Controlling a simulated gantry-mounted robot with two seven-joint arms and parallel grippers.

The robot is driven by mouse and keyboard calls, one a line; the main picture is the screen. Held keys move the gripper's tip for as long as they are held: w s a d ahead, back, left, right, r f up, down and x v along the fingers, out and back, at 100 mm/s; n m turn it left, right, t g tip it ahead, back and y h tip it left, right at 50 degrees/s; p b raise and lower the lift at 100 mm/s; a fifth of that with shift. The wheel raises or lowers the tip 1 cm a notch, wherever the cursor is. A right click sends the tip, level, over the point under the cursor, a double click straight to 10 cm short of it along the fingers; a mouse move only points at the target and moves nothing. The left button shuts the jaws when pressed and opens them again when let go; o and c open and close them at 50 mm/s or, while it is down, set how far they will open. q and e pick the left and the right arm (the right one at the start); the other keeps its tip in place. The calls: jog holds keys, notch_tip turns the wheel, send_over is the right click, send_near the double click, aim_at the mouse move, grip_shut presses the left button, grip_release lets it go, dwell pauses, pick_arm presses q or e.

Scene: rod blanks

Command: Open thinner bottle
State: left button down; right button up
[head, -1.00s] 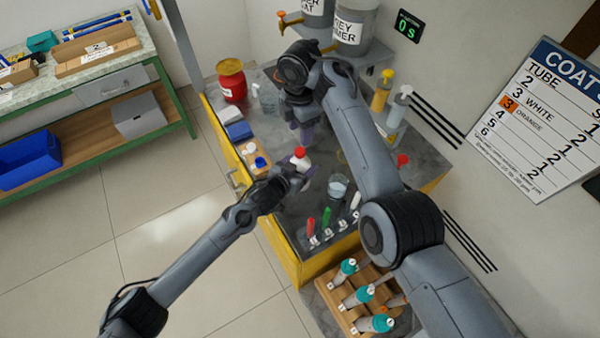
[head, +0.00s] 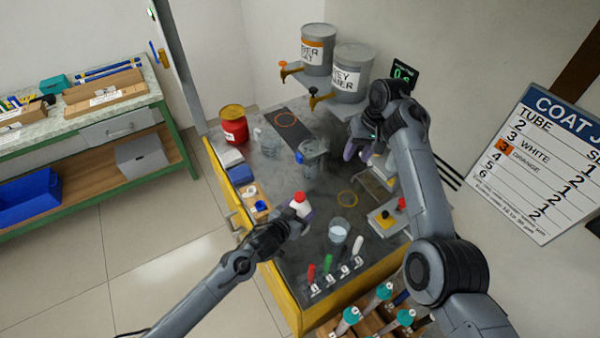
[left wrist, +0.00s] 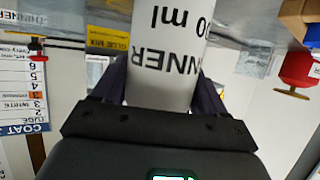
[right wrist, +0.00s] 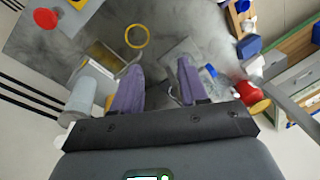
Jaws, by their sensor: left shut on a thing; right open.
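The thinner bottle (head: 302,208) is white with a red cap (head: 299,197) on top. My left gripper (head: 292,222) is shut on it and holds it above the left part of the dark bench top, roughly upright. In the left wrist view, the bottle's body (left wrist: 165,60) shows upside-down "THINNER" lettering between the fingers; its cap is out of that view. My right gripper (head: 360,147) is open and empty over the back right of the bench, away from the bottle. Its purple fingertips (right wrist: 158,75) stand apart in the right wrist view.
A glass beaker (head: 339,231) stands near the bottle, with several coloured tubes (head: 327,265) in front. A clear jug (head: 312,158), a red can (head: 233,127) and two paint drums (head: 352,75) are farther back. A device with a red button (head: 401,204) sits at right.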

jog(key=s+a+m+h, duration=0.15)
jog(key=a+m, duration=0.55)
jog(key=m, duration=2.3)
send_over(300, 195)
jog(key=shift+w+d+f+g+h, duration=0.15)
jog(key=shift+f+g+h, duration=0.2)
jog(key=shift+f, duration=0.2)
jog(key=shift+f+m, duration=0.3)
jog(key=shift+f, duration=3.7)
